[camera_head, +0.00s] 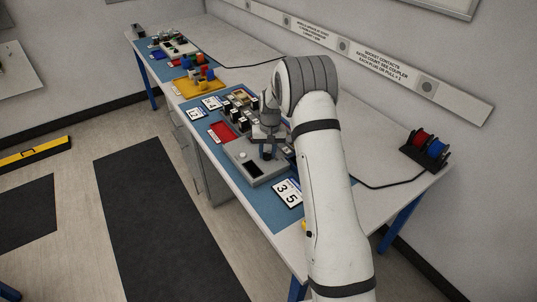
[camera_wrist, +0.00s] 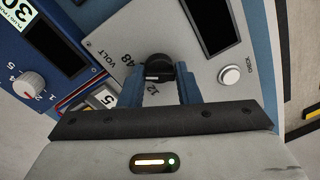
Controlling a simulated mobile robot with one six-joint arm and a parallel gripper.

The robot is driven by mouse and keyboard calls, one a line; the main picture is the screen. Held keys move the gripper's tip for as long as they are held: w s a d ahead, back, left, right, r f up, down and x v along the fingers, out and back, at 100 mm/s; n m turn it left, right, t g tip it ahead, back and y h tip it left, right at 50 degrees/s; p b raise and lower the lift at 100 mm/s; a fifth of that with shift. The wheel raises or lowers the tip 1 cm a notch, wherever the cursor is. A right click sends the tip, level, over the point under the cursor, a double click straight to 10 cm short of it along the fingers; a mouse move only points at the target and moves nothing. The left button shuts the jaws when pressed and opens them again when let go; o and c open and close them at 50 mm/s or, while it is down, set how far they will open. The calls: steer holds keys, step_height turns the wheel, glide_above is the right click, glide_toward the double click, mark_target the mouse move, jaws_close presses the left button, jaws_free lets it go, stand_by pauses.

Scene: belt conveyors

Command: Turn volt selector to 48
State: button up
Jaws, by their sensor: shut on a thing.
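The volt selector (camera_wrist: 157,66) is a black round knob on a light grey panel (camera_wrist: 120,35) in the wrist view. The printed word VOLT and the numbers 48 and 12 are beside it, 48 to its upper left and 12 to its lower left. My gripper (camera_wrist: 160,73) has its two blue fingers on either side of the knob, shut on it. A pale mark shows on the knob's near side, but I cannot tell which number it points at. In the head view my gripper (camera_head: 268,148) is over the grey box (camera_head: 275,178), and the knob is hidden.
A white CHECK button (camera_wrist: 229,75) and a dark display (camera_wrist: 213,22) share the panel. A blue unit with a white knob (camera_wrist: 30,85) is at left. A number card (camera_head: 287,192), a red tray (camera_head: 221,132) and a spool rack (camera_head: 426,150) are on the bench.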

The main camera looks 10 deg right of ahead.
steer(key=shift+w+d+r+m, duration=0.1)
steer(key=shift+w+r+m, duration=0.1)
steer(key=shift+m, duration=0.5)
steer(key=shift+b, duration=0.3)
steer(key=o, duration=0.9)
steer(key=shift+s+f, duration=0.1)
steer(key=shift+o, duration=0.2)
steer(key=shift+s+d+r+b, duration=0.1)
steer(key=shift+r+b, duration=0.2)
steer(key=shift+r, duration=1.65)
steer(key=shift+d+r+b, duration=0.1)
steer(key=shift+r+b, duration=0.15)
steer(key=shift+r, duration=1.65)
